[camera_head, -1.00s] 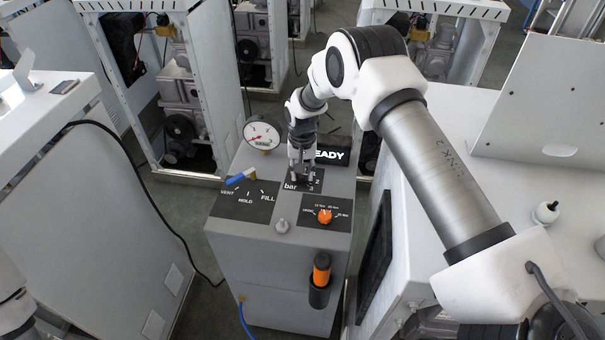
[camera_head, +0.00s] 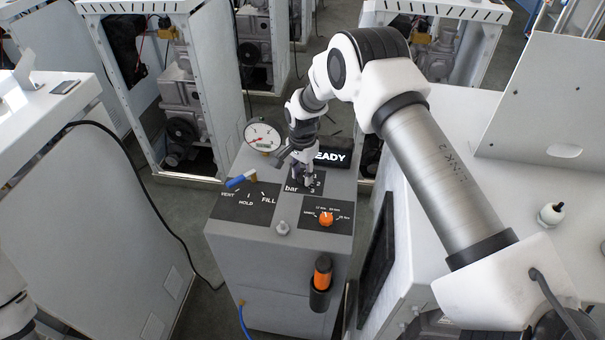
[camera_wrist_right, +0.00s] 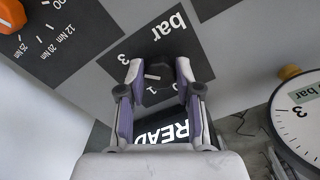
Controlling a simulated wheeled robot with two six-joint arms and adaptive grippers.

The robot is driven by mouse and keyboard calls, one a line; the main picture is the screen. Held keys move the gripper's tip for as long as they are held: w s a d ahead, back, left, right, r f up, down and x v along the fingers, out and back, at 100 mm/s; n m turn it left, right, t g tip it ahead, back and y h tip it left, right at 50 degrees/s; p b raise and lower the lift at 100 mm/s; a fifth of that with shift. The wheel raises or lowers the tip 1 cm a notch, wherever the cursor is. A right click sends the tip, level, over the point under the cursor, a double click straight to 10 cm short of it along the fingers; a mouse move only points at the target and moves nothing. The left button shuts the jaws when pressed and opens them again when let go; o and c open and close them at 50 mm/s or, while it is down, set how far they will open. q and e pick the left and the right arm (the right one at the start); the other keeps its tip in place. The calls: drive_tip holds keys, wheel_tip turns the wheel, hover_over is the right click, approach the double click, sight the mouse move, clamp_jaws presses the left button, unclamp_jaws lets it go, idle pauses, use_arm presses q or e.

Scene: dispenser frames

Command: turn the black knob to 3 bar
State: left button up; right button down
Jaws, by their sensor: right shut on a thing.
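The black knob (camera_wrist_right: 163,79) sits on a dark plate (camera_wrist_right: 108,72) marked "bar", between the two fingers of my right gripper (camera_wrist_right: 161,72). The gripper is shut on it. A pale pointer mark on the knob faces left in the wrist view, between the visible 3 and 1; the left finger covers the spot where it points. In the head view my right gripper (camera_head: 301,172) reaches down to this plate on top of the grey dispenser (camera_head: 270,262) and mostly hides the knob. My left gripper is out of view.
The panel also has an orange knob (camera_head: 326,218), a blue lever (camera_head: 241,180), a dial gauge (camera_head: 262,136) and a lit "READY" display (camera_head: 331,157). An orange-handled tool (camera_head: 321,270) hangs in a front holder. White cabinets stand on both sides.

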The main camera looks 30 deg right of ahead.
sight(302, 177)
idle(0.4)
drive_tip(key=c, duration=0.8)
unclamp_jaws()
wheel_tip(302, 177, up, 12)
